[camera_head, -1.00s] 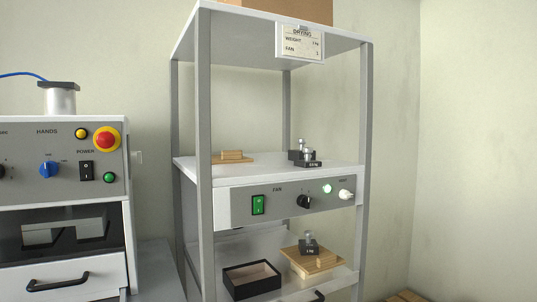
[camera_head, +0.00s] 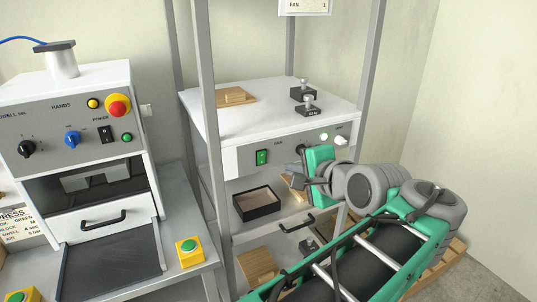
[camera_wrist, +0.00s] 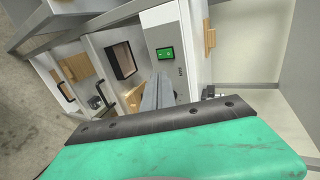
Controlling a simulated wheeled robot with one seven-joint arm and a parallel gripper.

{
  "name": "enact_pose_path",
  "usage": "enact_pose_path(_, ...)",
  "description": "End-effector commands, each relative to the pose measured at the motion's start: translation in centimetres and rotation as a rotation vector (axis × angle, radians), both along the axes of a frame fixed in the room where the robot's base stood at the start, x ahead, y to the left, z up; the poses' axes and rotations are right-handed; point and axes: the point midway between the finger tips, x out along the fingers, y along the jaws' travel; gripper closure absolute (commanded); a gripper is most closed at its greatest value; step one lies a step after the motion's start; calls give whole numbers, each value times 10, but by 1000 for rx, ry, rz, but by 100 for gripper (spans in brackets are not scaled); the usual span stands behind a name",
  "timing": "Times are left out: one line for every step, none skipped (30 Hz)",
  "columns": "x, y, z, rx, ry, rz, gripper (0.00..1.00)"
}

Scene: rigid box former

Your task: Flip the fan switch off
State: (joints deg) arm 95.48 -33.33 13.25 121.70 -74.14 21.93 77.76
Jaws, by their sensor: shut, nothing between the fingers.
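The fan switch (camera_head: 262,157) is a green rocker on the grey panel (camera_head: 240,159) below the white shelf of the rack. It also shows in the wrist view (camera_wrist: 165,53), above the tips of my fingers. My gripper (camera_head: 290,168) is shut and empty. It is in front of the panel, to the right of and slightly below the switch, and looks apart from it. In the wrist view its grey fingers (camera_wrist: 158,92) lie together and point towards the switch area. My gripper and arm cover part of the panel's right side and the lower shelf.
Weights (camera_head: 307,108) and a wooden block (camera_head: 234,96) stand on the shelf above. An open black box (camera_head: 257,203) lies below. The press (camera_head: 60,135) is left of the rack's grey post.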

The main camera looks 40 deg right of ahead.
Motion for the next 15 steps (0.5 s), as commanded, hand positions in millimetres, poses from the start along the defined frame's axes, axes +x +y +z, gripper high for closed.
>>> enact_pose_path(6, 0, -2, 2, 0, 6, 100)
enact_pose_path(9, -1, -4, 2, -1, 7, 100)
enact_pose_path(15, -2, -7, 2, -1, 8, 100)
enact_pose_path(20, -3, -10, 3, 1, 10, 100)
enact_pose_path(26, -4, -13, 3, 1, 11, 100)
enact_pose_path(34, -7, -16, 4, 0, 10, 100)
enact_pose_path(40, -8, -19, 3, 1, 11, 100)
enact_pose_path(45, -9, -21, 3, 2, 11, 100)
enact_pose_path(53, -12, -25, 3, 1, 11, 100)
enact_pose_path(59, -14, -28, 3, 2, 11, 100)
enact_pose_path(65, -15, -31, 3, 2, 10, 100)
enact_pose_path(72, -18, -34, 4, 2, 10, 100)
enact_pose_path(78, -20, -37, 4, 2, 10, 100)
enact_pose_path(83, -21, -39, 4, 2, 10, 100)
enact_pose_path(91, -23, -40, 2, 3, 9, 100)
